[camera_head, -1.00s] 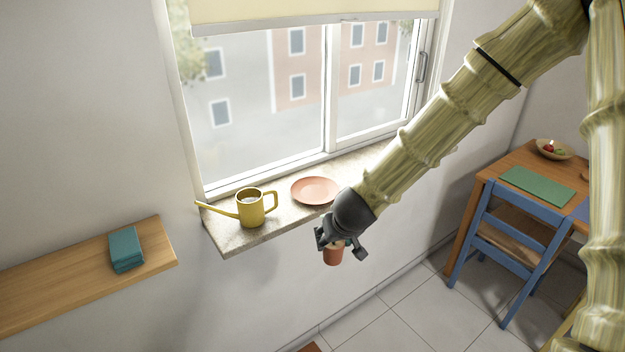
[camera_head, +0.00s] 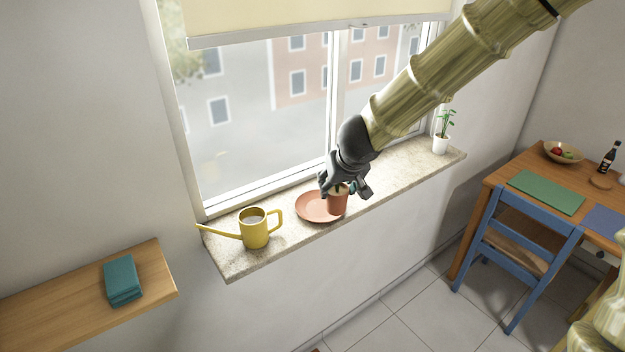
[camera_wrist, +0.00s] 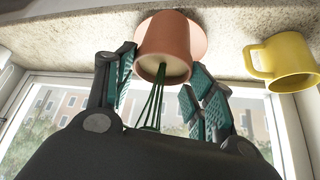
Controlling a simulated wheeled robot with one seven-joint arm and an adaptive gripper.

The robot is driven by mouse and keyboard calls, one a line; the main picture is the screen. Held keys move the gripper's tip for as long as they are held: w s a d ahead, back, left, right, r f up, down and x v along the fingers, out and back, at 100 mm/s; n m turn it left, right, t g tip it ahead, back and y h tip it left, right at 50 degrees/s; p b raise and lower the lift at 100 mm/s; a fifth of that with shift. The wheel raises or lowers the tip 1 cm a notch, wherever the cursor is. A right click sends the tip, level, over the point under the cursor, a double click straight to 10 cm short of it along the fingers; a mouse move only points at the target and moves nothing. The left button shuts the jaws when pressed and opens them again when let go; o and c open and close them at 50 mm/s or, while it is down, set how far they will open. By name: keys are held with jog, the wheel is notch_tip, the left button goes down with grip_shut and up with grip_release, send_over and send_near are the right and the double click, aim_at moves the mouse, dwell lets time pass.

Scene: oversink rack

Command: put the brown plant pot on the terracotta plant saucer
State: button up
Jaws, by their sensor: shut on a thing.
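The brown plant pot (camera_head: 337,206), with green stems, is held in my gripper (camera_head: 346,190); the pot looks upright in the head view. In the wrist view the pot (camera_wrist: 167,45) is between the teal-padded fingers. The terracotta plant saucer (camera_head: 308,207) lies on the window sill, with its right part hidden behind the pot. In the wrist view the saucer (camera_wrist: 198,40) shows behind the pot. I cannot tell whether pot and saucer touch.
A yellow watering can (camera_head: 255,231) stands on the sill (camera_head: 400,175) left of the saucer. A small white-potted plant (camera_head: 441,143) stands at the sill's right end. The sill between is clear. The window glass is close behind.

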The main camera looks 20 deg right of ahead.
jog(key=shift+w+a+f+p, duration=0.35)
jog(key=shift+w+f, duration=0.45)
jog(key=shift+w, duration=1.1)
jog(key=shift+w+a+f+p, duration=0.4)
jog(key=shift+w+f, duration=0.35)
jog(key=shift+w, duration=1.1)
jog(key=shift+w+a+f+p, duration=0.2)
jog(key=shift+w+a+f, duration=0.45)
jog(key=shift+w, duration=1.25)
jog(key=shift+d+f, duration=0.15)
jog(key=shift+f, duration=0.25)
jog(key=o, duration=1.1)
jog(key=p+v, duration=0.1)
jog(key=v, duration=1.1)
jog(key=shift+r, duration=0.3)
